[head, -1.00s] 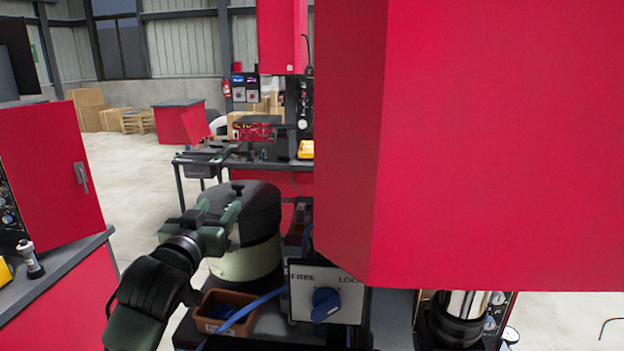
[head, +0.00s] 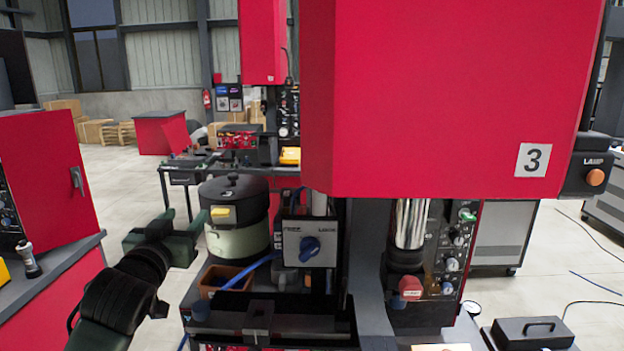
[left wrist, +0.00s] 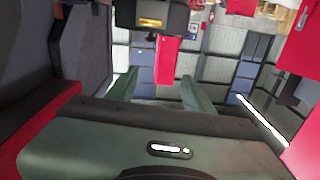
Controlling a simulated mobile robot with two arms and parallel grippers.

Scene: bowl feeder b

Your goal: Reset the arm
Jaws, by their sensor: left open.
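My left gripper (head: 165,228) is open and empty, raised in the air to the left of the bowl feeder in the head view. Its two green fingers also show in the left wrist view (left wrist: 160,88), spread apart with nothing between them. The bowl feeder (head: 236,215) has a dark lid with a yellow tag and a pale green lower body. The gripper appears beside it; I cannot tell the exact gap. My right gripper is not in view.
A switch box with a blue knob (head: 309,244) and a brown bin (head: 226,279) stand by the feeder. The big red machine head marked 3 (head: 440,100) hangs over the right side. A red cabinet (head: 45,190) stands at left. A black case (head: 532,333) lies at lower right.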

